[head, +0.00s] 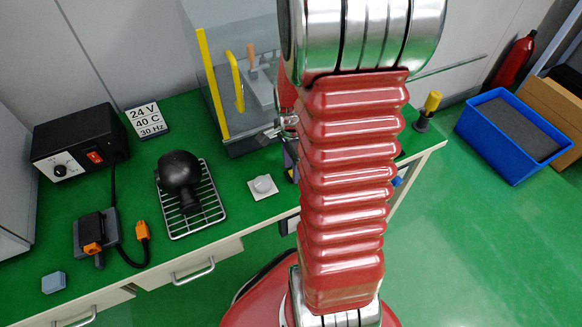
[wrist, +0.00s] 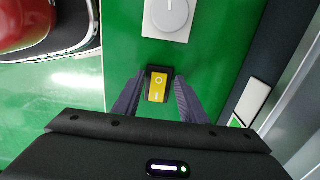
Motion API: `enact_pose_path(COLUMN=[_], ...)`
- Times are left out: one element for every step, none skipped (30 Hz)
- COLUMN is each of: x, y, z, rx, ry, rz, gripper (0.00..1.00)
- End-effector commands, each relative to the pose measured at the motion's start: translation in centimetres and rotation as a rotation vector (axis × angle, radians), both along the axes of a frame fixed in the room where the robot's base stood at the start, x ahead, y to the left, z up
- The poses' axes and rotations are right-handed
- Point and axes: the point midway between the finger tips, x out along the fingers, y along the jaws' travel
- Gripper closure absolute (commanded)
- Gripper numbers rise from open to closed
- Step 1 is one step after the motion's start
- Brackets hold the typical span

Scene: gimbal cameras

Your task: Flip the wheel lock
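A small rocker switch (wrist: 157,86) with a yellow face and black housing shows in the wrist view. It is marked with a circle and a bar, and nothing readable names it as the wheel lock. My gripper (wrist: 157,92) is open, with one dark finger on each side of the switch and nothing held. Whether the fingertips touch the housing is unclear. A white round knob on a square plate (wrist: 170,14) sits just above the switch; a similar knob (head: 262,186) is on the green bench in the head view. My arm hides most of the gripper area there.
On the green bench (head: 150,185) are a black power box (head: 80,145), a black ball-shaped device (head: 180,172) on a wire rack, and a dark block with orange connectors (head: 95,235). A clear enclosure with yellow handles (head: 236,80) stands behind. A blue bin (head: 490,152) is right.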

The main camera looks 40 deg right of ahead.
Motion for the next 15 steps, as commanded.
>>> enact_pose_path(x=[0.01,0.01,0.01,0.02,0.02,0.02,0.02,0.02,0.03,0.04,0.05,0.06,0.07,0.08,0.1], y=[0.0,0.0,0.0,-0.01,-0.01,-0.01,-0.01,-0.01,-0.01,-0.01,-0.01,-0.03,-0.03,-0.03,-0.05], z=[0.02,0.02,0.02,0.02,0.02,0.03,0.03,0.03,0.03,0.03,0.04,0.04,0.05,0.05,0.06], rx=[0.0,0.0,0.0,0.0,0.0,0.0,0.0,0.0,0.0,0.0,0.0,-0.001,-0.001,-0.002,-0.002], ry=[0.0,0.0,0.0,0.0,0.0,0.0,0.0,-0.001,-0.001,-0.001,-0.001,-0.002,-0.002,-0.002,-0.003], rz=[0.0,0.0,0.0,0.0,0.0,0.0,0.0,0.0,0.0,0.0,0.0,0.0,0.0,0.0,0.0], gripper=[0.66,0.68,0.71,0.73,0.75,0.78,0.8,0.82,0.85,0.87,0.89,0.92,0.94,0.96,0.99])
